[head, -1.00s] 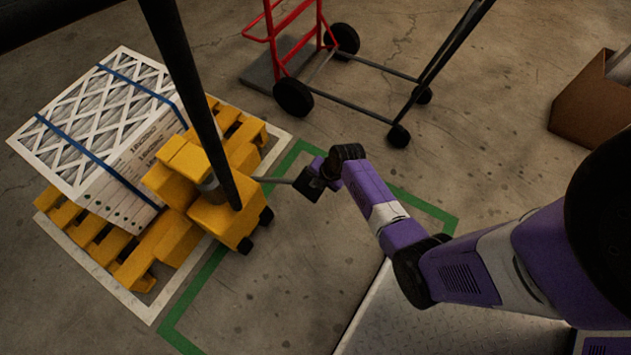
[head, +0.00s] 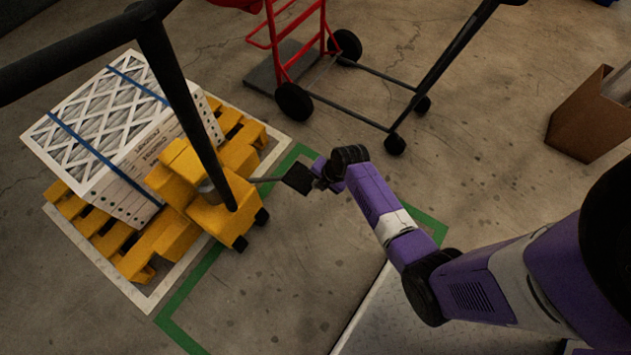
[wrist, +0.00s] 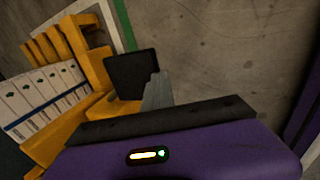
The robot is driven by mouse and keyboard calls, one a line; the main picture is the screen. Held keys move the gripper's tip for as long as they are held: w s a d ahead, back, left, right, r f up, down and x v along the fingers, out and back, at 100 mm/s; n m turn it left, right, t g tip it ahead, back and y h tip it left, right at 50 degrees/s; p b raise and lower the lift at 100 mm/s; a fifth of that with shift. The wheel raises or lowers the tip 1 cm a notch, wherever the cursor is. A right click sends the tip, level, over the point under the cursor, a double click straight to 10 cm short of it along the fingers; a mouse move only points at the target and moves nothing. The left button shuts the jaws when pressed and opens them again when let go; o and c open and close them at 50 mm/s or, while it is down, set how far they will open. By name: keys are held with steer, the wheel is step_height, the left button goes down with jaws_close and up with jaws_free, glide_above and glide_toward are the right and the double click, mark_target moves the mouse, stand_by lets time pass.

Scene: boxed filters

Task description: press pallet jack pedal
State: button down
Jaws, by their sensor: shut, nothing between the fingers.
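The yellow pallet jack (head: 222,215) stands at the left with its forks under a yellow pallet (head: 160,245). Its dark square pedal (head: 298,178) sticks out to the right on a thin bar. My gripper (head: 318,172) is beside the pedal's right edge in the head view, and its fingertips are partly hidden there. In the wrist view the pedal (wrist: 131,73) is a black plate just beyond the grey fingers of my gripper (wrist: 158,88). The fingers are together with nothing between them. They overlap the pedal's lower right edge; I cannot tell whether they touch it.
Strapped boxed filters (head: 110,120) sit on the pallet. The jack's black handle (head: 185,95) rises across the left. A red hand truck (head: 290,60) and a dark wheeled frame (head: 440,75) stand behind. A cardboard box (head: 585,120) is at right. Floor below the pedal is clear.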

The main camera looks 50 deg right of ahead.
steer(key=p+v, duration=0.1)
steer(key=v, duration=0.5)
steer(key=shift+s+f+p, duration=0.1)
steer(key=shift+s+p, duration=0.1)
steer(key=shift+p, duration=0.2)
stand_by(0.5)
